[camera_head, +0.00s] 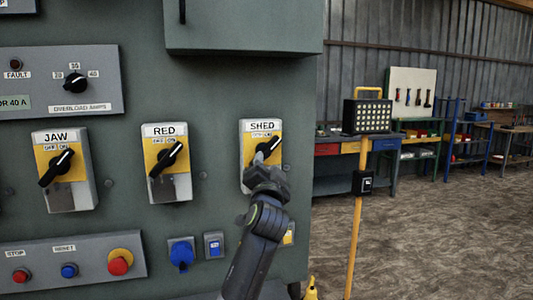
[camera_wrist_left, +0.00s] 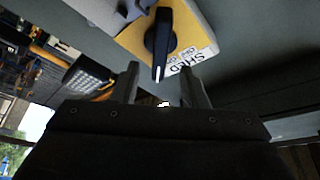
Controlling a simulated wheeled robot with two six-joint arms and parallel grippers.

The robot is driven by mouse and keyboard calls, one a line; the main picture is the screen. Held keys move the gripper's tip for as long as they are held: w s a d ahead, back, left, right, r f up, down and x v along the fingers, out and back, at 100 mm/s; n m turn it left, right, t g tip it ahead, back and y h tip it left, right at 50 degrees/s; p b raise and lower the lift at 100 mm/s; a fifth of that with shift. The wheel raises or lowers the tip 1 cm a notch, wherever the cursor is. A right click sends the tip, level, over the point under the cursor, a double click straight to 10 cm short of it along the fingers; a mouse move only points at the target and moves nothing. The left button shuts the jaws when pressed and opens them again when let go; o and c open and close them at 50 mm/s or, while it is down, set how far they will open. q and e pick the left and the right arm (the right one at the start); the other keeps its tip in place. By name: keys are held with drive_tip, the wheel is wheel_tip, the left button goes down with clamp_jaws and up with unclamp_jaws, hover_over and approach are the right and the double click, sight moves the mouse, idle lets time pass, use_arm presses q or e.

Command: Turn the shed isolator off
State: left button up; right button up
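The shed isolator (camera_head: 247,130) is a grey box with a yellow plate, labelled SHED, at the right of a row of three on the green panel. Its black rotary handle (camera_wrist_left: 158,44) has a white pointer line and shows in the left wrist view at the top centre. In the head view the handle is partly hidden by my left gripper (camera_head: 264,160). In the left wrist view my left gripper (camera_wrist_left: 163,85) has its two fingers apart, with nothing between them. The handle tip is just beyond the fingertips; I cannot tell whether they touch. My right gripper is not in view.
The JAW isolator (camera_head: 81,201) and RED isolator (camera_head: 184,188) are to the left. Below are a red button (camera_head: 118,266), a blue socket (camera_head: 181,254) and a small blue switch (camera_head: 214,245).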

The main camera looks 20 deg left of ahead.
sight(266, 154)
use_arm(q)
drive_tip(key=shift+p+x, duration=0.35)
drive_tip(key=shift+x, duration=2.5)
drive_tip(key=shift+f, duration=0.1)
clamp_jaws()
